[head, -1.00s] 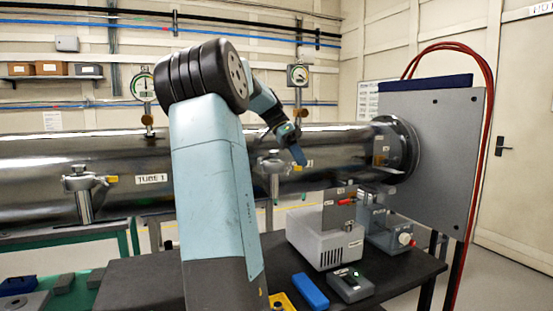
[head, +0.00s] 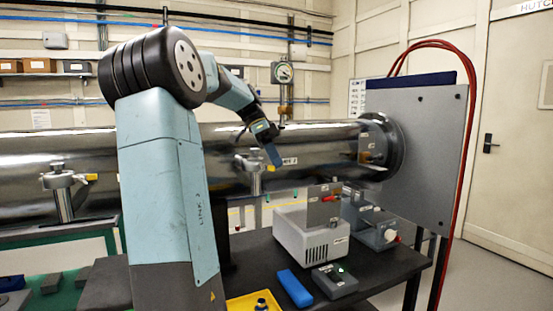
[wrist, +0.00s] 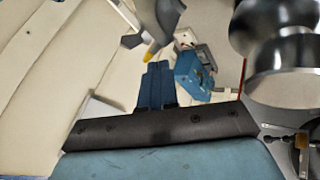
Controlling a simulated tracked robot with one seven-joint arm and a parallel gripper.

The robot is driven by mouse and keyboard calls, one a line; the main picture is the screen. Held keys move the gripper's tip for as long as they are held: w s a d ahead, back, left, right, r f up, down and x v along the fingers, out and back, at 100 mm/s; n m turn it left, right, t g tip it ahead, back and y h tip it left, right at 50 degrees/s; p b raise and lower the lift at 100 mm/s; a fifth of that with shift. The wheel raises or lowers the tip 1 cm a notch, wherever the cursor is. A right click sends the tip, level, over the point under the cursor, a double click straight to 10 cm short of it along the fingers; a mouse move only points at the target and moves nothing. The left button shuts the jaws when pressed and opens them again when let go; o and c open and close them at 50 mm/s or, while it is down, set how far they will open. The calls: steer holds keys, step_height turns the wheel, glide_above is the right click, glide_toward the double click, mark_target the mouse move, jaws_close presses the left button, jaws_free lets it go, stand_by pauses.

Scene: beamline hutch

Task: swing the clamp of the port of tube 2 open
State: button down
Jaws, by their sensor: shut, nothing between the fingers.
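The port of tube 2 (head: 256,180) stands at the front of the shiny horizontal tube (head: 320,143), just left of a partly covered label. My gripper (head: 275,158), with blue fingers, is in front of the tube, up and to the right of the port, and covers part of the clamp area. In the wrist view the fingers (wrist: 157,85) are shut together and empty. A grey clamp part (wrist: 155,22) with a yellow tip (wrist: 150,51) lies just beyond the fingertips. I cannot tell whether they touch it.
Another port (head: 62,190) with a yellow-tipped clamp is at the left. Below the tube, a dark bench carries a grey box (head: 312,240), a blue block (head: 294,288), a small dark device (head: 335,281) and a yellow tray (head: 250,300). A grey end plate (head: 420,150) with red hoses closes the right.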

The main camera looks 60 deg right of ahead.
stand_by(0.3)
steer(key=shift+d, duration=0.1)
steer(key=w+d+r, duration=0.2)
steer(key=d+r, duration=0.6)
steer(key=d, duration=0.1)
stand_by(0.4)
